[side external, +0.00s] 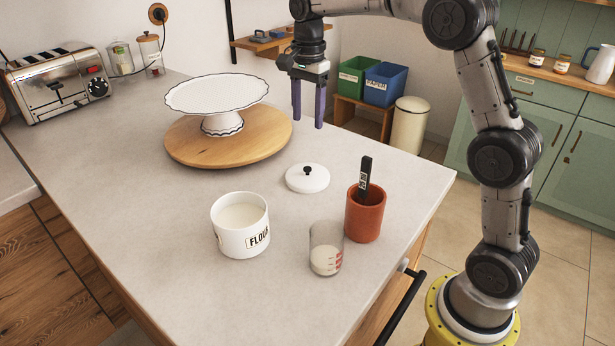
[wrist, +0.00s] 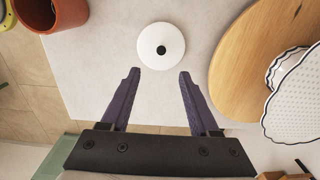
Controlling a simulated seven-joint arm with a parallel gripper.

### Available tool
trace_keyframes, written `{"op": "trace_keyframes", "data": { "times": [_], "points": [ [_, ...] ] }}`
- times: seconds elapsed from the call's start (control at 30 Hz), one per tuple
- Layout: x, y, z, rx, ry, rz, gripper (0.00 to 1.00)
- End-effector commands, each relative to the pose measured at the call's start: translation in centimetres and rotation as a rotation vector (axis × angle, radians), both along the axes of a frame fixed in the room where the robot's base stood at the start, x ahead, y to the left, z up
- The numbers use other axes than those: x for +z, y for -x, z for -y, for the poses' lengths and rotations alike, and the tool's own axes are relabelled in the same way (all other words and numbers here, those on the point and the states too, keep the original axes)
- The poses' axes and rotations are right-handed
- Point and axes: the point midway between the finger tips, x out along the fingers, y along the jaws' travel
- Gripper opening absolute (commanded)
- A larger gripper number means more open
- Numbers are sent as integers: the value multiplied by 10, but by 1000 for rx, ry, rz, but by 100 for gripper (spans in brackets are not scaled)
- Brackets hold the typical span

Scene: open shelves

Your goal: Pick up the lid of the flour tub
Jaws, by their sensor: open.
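The white round lid (side external: 307,178) with a small black knob lies flat on the grey counter, apart from the tub. The white flour tub (side external: 241,226) stands uncovered at the front, with pale flour inside. My gripper (side external: 309,124) is open and empty, pointing down, above the counter and behind the lid in the side view. In the wrist view, the lid (wrist: 161,46) sits just beyond the two purple fingertips of my gripper (wrist: 158,72), roughly centred between them. The tub is not in the wrist view.
A terracotta pot (side external: 365,214) holding a black-handled tool and a clear measuring cup (side external: 326,248) stand right of the tub. A scalloped white cake stand (side external: 217,96) on a round wooden board (side external: 229,146) is left of my gripper. Bare counter surrounds the lid.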

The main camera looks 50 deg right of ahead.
Motion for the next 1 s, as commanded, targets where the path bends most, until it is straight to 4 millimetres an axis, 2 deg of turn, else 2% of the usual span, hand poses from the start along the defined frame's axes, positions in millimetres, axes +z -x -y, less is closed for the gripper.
{"op": "trace_keyframes", "data": {
  "times": [0.17,0.5,0.77,1.0],
  "points": [
    [-21,0,4,-7,-3,-17,62],
    [-80,0,3,-5,-3,-15,62],
    [-98,-1,4,-5,-3,-16,62],
    [-132,-5,6,-5,-3,-16,62]
  ]
}}
